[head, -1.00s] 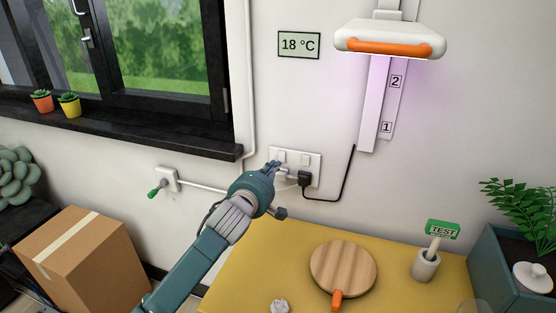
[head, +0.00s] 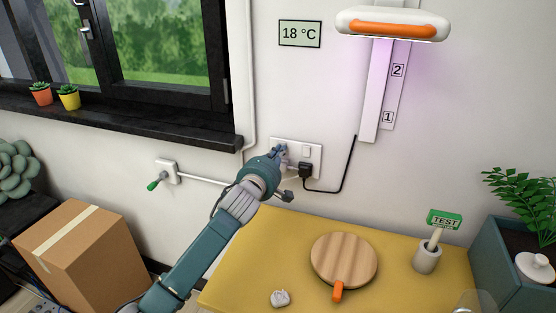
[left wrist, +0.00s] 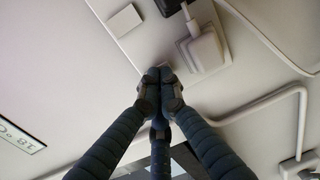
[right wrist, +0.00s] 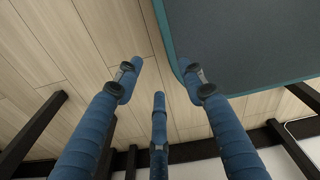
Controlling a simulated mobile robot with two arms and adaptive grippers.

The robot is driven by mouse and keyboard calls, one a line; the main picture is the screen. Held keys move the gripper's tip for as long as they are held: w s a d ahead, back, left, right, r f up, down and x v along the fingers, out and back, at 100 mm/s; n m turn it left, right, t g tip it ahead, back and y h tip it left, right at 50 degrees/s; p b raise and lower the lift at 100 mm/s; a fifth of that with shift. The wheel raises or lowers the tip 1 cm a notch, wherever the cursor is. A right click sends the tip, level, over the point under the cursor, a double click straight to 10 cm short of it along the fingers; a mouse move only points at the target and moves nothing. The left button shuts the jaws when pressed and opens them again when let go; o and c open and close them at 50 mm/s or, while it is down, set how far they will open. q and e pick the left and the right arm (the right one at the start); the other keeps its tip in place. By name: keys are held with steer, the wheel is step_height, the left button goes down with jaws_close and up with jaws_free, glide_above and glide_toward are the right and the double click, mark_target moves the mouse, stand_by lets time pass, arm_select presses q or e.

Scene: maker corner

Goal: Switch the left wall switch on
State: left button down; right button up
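A white wall plate (head: 317,160) carries two rocker switches above two sockets. The right wall switch (head: 307,151) shows clearly in the head view and also in the left wrist view (left wrist: 124,21). The left wall switch is hidden behind the fingertips of my left gripper (head: 279,150), so its position cannot be read. In the left wrist view the fingertips (left wrist: 160,75) are together, with nothing between them, at or very near the plate; contact is unclear. My right gripper (right wrist: 158,75) is open and empty, low beside a dark teal-edged surface.
A black plug (head: 305,170) and a white plug (left wrist: 203,48) sit in the sockets just below the switches. A lamp (head: 392,25) glows purple above. The yellow table (head: 230,280) below holds a round wooden board (head: 343,258). A cardboard box (head: 80,255) stands left.

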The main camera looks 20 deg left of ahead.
arm_select(q)
steer(key=s+f+t+b, duration=0.1)
steer(key=s+b, duration=0.2)
steer(key=s, duration=0.5)
steer(key=shift+a, duration=0.2)
arm_select(e)
steer(key=f, duration=0.4)
steer(key=shift+w+a+f, duration=0.3)
steer(key=shift+w, duration=0.05)
steer(key=shift+s+d, duration=0.1)
steer(key=shift+d, duration=0.05)
